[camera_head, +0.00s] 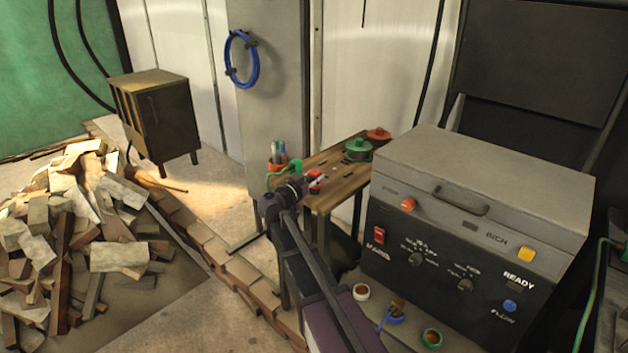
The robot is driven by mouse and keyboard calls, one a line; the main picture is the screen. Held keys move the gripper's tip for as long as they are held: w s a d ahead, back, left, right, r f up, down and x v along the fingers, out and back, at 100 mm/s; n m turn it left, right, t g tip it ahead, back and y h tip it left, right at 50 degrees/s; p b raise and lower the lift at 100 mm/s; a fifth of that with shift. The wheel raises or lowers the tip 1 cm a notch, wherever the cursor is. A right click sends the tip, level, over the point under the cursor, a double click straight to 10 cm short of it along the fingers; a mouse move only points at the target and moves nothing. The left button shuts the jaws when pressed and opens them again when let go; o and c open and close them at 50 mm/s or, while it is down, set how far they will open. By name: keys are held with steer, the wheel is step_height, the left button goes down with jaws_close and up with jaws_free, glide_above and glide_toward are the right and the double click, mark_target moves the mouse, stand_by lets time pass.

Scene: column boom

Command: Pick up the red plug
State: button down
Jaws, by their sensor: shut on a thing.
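The red plug (315,180) shows as a small red piece at the end of my arm, over the wooden table (345,183). My gripper (307,184) is shut on the red plug near the table's left part. The fingers are small and dark here, and my wrist hides part of them. I cannot tell whether the plug touches the tabletop.
A green pot (357,150) and an orange-red lid-like item (379,133) stand at the table's back. A large machine (470,230) stands close on the right. Rubble (75,225) lies left.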

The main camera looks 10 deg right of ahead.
mark_target(314, 172)
steer(key=shift+r, duration=0.25)
step_height(314, 172, up, 4)
steer(key=p, duration=0.4)
steer(key=shift+f, duration=0.15)
steer(key=s+d, duration=0.3)
steer(key=s, duration=1.2)
steer(key=shift+s+r+p, duration=0.35)
steer(key=shift+r+p, duration=0.05)
steer(key=shift+p, duration=0.05)
steer(key=shift+r, duration=0.1)
step_height(314, 172, up, 11)
steer(key=p, duration=1.1)
steer(key=shift+r, duration=0.15)
steer(key=shift+a, duration=0.1)
